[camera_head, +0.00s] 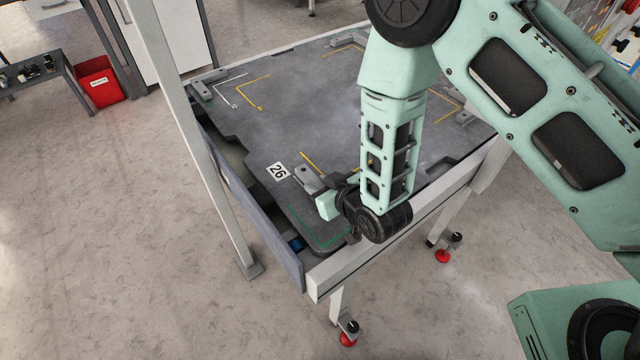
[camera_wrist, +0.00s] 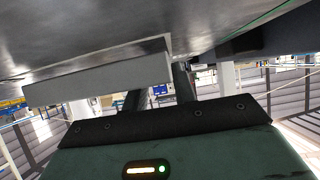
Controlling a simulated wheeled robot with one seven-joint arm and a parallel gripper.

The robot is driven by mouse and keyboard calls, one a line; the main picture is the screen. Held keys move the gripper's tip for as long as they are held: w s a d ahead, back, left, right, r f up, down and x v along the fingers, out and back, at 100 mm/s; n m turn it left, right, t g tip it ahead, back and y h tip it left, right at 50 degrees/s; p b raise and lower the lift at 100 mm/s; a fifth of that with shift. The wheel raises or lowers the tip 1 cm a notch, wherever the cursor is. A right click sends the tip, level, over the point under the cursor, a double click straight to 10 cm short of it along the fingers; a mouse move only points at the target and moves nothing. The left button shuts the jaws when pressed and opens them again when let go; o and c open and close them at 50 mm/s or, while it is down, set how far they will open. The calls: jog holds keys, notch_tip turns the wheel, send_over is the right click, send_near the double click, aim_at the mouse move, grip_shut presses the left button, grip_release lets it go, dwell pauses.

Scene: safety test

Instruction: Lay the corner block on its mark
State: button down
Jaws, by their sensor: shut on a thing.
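A grey corner block (camera_head: 306,176) with small holes shows at the near left corner of the grey table plate (camera_head: 300,125), beside a yellow line. In the wrist view the block (camera_wrist: 100,82) is a long plain bar close to the plate surface; I cannot tell whether it touches. My gripper (camera_head: 320,190) is shut on the block, with its dark fingers partly hidden. A green corner mark (camera_head: 314,243) lies just nearer, at the plate's corner. A yellow corner mark (camera_head: 245,101) and a white one (camera_head: 223,88) lie at the far left.
A label reading 26 (camera_head: 277,172) lies left of the block. Another grey block (camera_head: 202,91) sits at the far left corner. A pale upright post (camera_head: 190,130) stands along the left side. The plate's middle is clear, partly behind my arm.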

jog(key=shift+f, duration=0.3)
jog(key=c, duration=1.1)
grip_release()
jog(key=shift+f, duration=0.1)
jog(key=shift+r+p, duration=0.3)
jog(key=shift+r, duration=0.2)
jog(key=v, duration=0.5)
jog(key=p+v, duration=0.1)
jog(key=v, duration=0.4)
jog(key=shift+r, duration=0.3)
jog(key=shift+p+v, duration=0.9)
jog(key=shift+v, duration=0.1)
notch_tip(320, 180, up, 9)
jog(key=s+a+g+h, duration=0.2)
jog(key=s+g, duration=0.1)
jog(key=g, duration=0.2)
jog(key=s+d+r+g+h, duration=0.1)
jog(key=s+d+r, duration=0.1)
jog(key=s+r, duration=0.2)
jog(key=s+d+r+g+h, duration=0.1)
jog(key=s+d+r+g, duration=0.1)
jog(key=s+d+r, duration=0.1)
jog(key=s+d+r+g+h, duration=0.2)
jog(key=s+d+r, duration=0.1)
jog(key=s+r, duration=0.1)
jog(key=shift+s+d+r+n, duration=0.1)
jog(key=shift+s+r+n, duration=0.25)
jog(key=shift+s, duration=0.35)
